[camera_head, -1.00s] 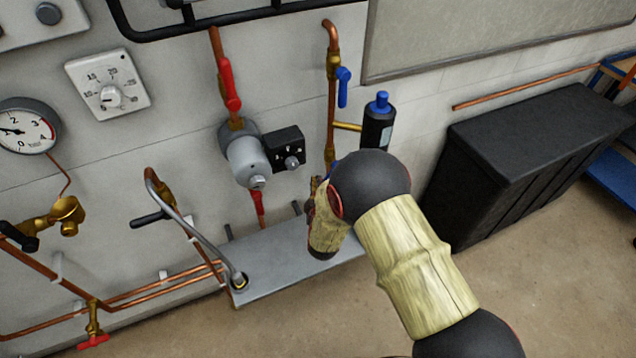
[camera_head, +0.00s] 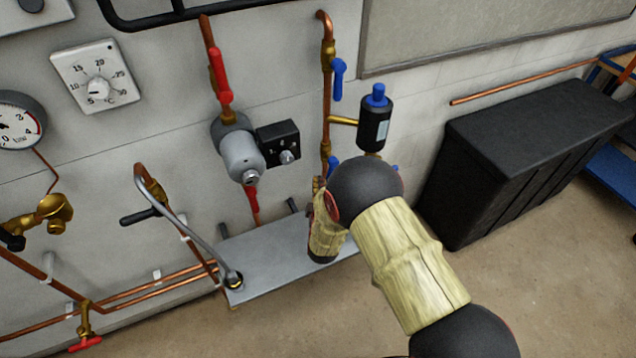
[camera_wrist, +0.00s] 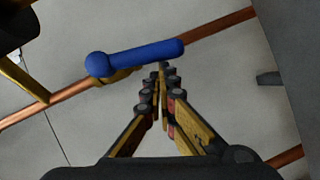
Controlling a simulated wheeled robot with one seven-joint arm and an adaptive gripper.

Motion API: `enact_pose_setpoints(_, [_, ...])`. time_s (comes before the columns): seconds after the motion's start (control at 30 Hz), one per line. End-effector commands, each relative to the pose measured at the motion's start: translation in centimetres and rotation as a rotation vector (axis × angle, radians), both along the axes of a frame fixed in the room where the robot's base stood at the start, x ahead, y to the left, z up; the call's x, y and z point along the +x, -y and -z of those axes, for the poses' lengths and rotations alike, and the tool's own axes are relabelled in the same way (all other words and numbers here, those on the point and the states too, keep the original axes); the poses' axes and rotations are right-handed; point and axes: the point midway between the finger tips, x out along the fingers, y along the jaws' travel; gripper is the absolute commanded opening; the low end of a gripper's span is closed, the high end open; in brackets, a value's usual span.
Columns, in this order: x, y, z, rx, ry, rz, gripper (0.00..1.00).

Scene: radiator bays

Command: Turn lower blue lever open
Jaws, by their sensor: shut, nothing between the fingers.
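In the wrist view the lower blue lever (camera_wrist: 140,57) lies across a copper pipe, close to the pipe's line but at a slight angle to it. Its round hub end is at the left and its free end at the right. My gripper (camera_wrist: 163,74) is shut and empty, with its fingertips just below the lever's free end in the picture. I cannot tell whether they touch. In the head view only a bit of this lever (camera_head: 333,165) shows behind my arm, and my fingers are hidden. The upper blue lever (camera_head: 338,80) hangs along the vertical pipe.
A black cylinder with a blue cap (camera_head: 374,125) stands right of the pipe. A grey pump (camera_head: 240,155) and red lever (camera_head: 220,78) are to the left. A grey shelf (camera_head: 275,262) lies below. A black bin (camera_head: 530,150) stands on the floor at right.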

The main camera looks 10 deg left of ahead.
Motion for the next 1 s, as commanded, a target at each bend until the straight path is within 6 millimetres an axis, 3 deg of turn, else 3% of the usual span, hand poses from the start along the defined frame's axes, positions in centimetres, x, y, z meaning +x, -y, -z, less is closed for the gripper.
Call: enact_pose_setpoints(1.0, [0.66,0.66,0.65,0.001,0.0,0.001,0.0])
